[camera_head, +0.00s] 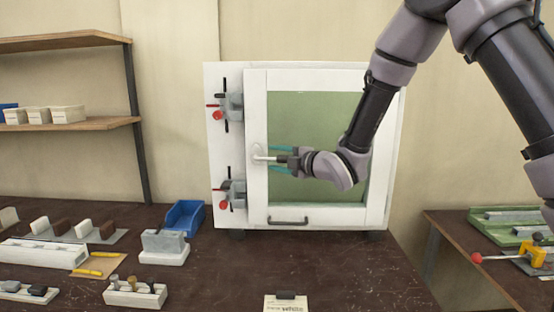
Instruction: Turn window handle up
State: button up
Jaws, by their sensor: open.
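The white window handle (263,157) sits on the left stile of a white-framed window (256,195) with a greenish pane. Its lever points to the right, about horizontal. My gripper (280,158) reaches in from the right at the handle's height. Its two teal fingers are spread apart, one above and one below the line of the lever. Part of the lever's right end is hidden by or overlaps the gripper. I cannot tell whether the fingers touch it.
Two grey clamps with red-tipped levers (232,107) (233,194) stand on the frame left of the window. A dark pull bar (288,220) is at its bottom. A blue bin (184,216) and several fixtures lie on the dark bench (225,275). A shelf (90,124) is at left.

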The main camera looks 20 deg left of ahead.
grip_shut()
dwell(1.5)
